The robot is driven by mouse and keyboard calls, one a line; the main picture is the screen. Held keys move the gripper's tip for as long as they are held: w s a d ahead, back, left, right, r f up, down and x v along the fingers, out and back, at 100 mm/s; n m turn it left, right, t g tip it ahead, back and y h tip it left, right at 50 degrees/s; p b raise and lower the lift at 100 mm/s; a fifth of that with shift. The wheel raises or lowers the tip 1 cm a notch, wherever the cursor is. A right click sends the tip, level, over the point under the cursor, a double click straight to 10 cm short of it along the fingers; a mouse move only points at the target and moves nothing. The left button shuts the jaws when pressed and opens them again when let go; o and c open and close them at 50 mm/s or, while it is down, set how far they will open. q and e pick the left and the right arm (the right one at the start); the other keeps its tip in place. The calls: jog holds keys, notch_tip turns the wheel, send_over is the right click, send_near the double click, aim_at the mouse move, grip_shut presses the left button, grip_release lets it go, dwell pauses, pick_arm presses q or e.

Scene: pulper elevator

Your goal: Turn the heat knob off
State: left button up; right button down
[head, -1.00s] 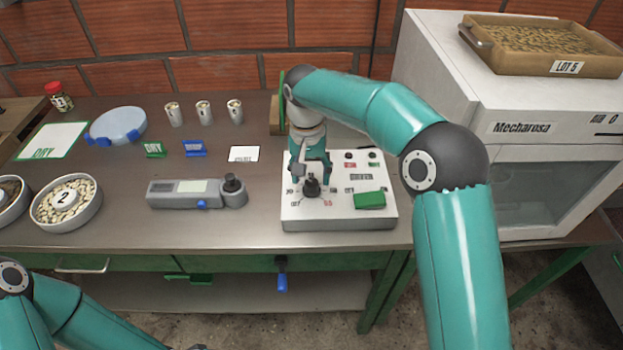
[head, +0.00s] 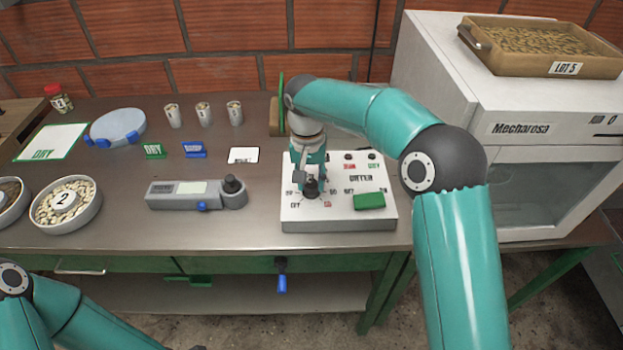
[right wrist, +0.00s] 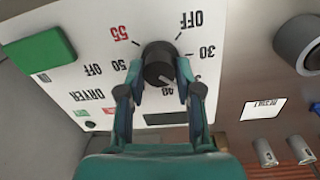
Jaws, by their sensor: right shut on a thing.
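The black heat knob (head: 311,188) stands on the white dryer control panel (head: 290,218) on the bench. My right gripper (head: 312,180) points down at it and is shut on it. In the right wrist view my right gripper's fingers (right wrist: 160,82) flank the knob (right wrist: 158,60), one on each side. Printed around it are OFF, 30, 40, 50 and a red 55. A pale mark on the knob seems to face 40. My left gripper is out of view; only my left arm shows at the lower left.
A green block (head: 370,201) sits on the panel right of the knob. A grey handheld device (head: 172,194) lies to its left, with a white card (head: 244,155) behind. A white Mecharosa machine (head: 520,127) stands close on the right.

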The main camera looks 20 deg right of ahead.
jog(key=shift+n, duration=0.4)
jog(key=n+p, duration=0.1)
jog(key=n, duration=0.2)
jog(key=n+p, duration=0.1)
jog(key=n, duration=0.4)
jog(key=shift+a, duration=0.1)
jog(key=n+p, duration=0.1)
jog(key=n, duration=0.3)
jog(key=shift+s+n+t, duration=0.1)
jog(key=shift+n+t, duration=0.2)
jog(key=shift+n+p, duration=0.65)
jog(key=shift+n, duration=1.65)
jog(key=c, duration=0.8)
grip_release()
jog(key=shift+o, duration=0.2)
